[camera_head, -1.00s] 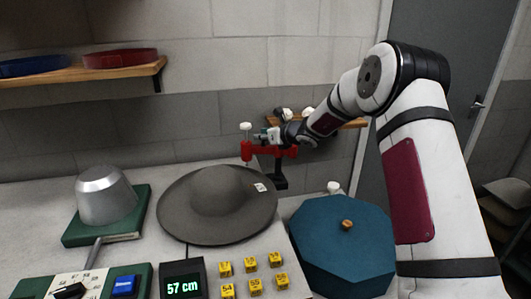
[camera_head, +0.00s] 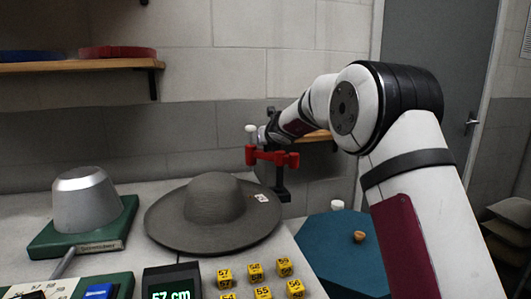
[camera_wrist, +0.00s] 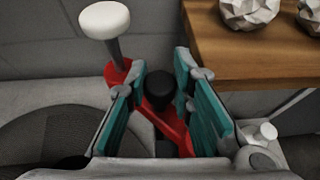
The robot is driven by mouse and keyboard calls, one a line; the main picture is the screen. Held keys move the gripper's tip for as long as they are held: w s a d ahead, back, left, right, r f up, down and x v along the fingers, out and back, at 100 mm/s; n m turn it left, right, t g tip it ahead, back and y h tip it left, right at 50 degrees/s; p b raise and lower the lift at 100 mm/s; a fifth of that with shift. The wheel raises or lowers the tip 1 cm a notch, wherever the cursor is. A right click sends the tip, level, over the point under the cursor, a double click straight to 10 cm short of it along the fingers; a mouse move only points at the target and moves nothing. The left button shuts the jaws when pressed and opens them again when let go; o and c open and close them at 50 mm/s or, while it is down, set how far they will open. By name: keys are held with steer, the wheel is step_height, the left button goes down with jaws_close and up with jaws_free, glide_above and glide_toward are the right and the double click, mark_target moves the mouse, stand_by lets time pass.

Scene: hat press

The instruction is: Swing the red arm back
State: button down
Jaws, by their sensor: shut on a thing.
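The red arm (camera_head: 280,158) sits on a black stand behind the grey hat and carries an upright white-capped handle (camera_head: 251,134) at its left end. In the wrist view the red arm (camera_wrist: 172,128) runs slantwise between the teal finger pads, with the white-capped handle (camera_wrist: 105,22) beyond them at upper left. My gripper (camera_head: 263,135) is at the red arm, and its pads (camera_wrist: 168,92) stand on both sides of it and of a black knob (camera_wrist: 159,88). The exact contact is partly hidden by the fingers.
The grey hat (camera_head: 208,220) lies in front of the stand. A metal hat block (camera_head: 86,205) stands at left, a blue octagonal box (camera_head: 335,255) at right. A wooden shelf (camera_wrist: 240,55) with crumpled white objects is close to my gripper. Yellow cubes (camera_head: 255,272) lie in front.

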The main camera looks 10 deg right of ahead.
steer(key=shift+w+d+m+h+b, duration=0.2)
steer(key=shift+m+h+b, duration=0.35)
steer(key=shift+b, duration=0.45)
steer(key=c, duration=1.4)
jaws_free()
steer(key=shift+s, duration=0.15)
steer(key=v, duration=0.7)
steer(key=shift+s, duration=0.3)
steer(key=shift+a+r, duration=0.15)
